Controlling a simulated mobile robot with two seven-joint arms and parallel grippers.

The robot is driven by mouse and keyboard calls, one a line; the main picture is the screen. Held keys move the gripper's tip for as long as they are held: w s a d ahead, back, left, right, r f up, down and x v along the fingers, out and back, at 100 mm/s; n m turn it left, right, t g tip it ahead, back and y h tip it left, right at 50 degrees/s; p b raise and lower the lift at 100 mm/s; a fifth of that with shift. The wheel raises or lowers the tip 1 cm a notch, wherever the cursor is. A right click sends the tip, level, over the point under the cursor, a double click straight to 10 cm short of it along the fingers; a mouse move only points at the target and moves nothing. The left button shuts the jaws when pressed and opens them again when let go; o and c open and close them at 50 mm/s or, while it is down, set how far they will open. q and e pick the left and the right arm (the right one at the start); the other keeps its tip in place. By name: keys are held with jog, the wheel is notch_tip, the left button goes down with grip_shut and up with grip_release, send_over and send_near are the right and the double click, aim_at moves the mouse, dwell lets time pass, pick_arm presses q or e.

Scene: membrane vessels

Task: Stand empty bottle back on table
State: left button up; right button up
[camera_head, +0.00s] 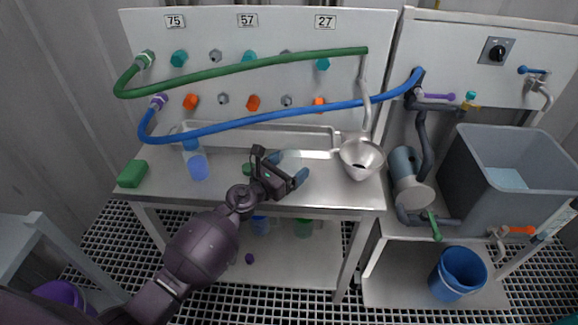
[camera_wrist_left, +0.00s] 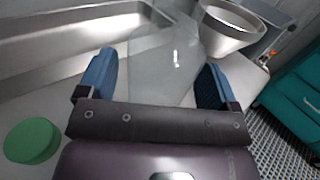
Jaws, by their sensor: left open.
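My left gripper (camera_head: 289,167) is over the front part of the metal table (camera_head: 330,192), with its blue-padded fingers apart. In the left wrist view, a clear, see-through bottle (camera_wrist_left: 165,68) shows between and beyond the two open fingers (camera_wrist_left: 154,80). It appears close to the tabletop, but its outline is faint and I cannot tell whether it touches a finger or is fully upright. In the head view I cannot make it out clearly. A green round lid (camera_wrist_left: 32,140) lies on the table beside the gripper. My right gripper is not in view.
A metal funnel (camera_head: 361,157) stands right of the gripper. A blue cup (camera_head: 199,168), a clear bottle with blue (camera_head: 191,146) and a green block (camera_head: 132,174) are at the left. A shallow metal tray (camera_head: 290,137) is along the back. A grey sink (camera_head: 512,205) is at the right.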

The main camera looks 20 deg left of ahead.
pick_arm(q)
jog(key=shift+r, duration=0.35)
jog(key=v, duration=1.2)
jog(key=shift+f, duration=0.2)
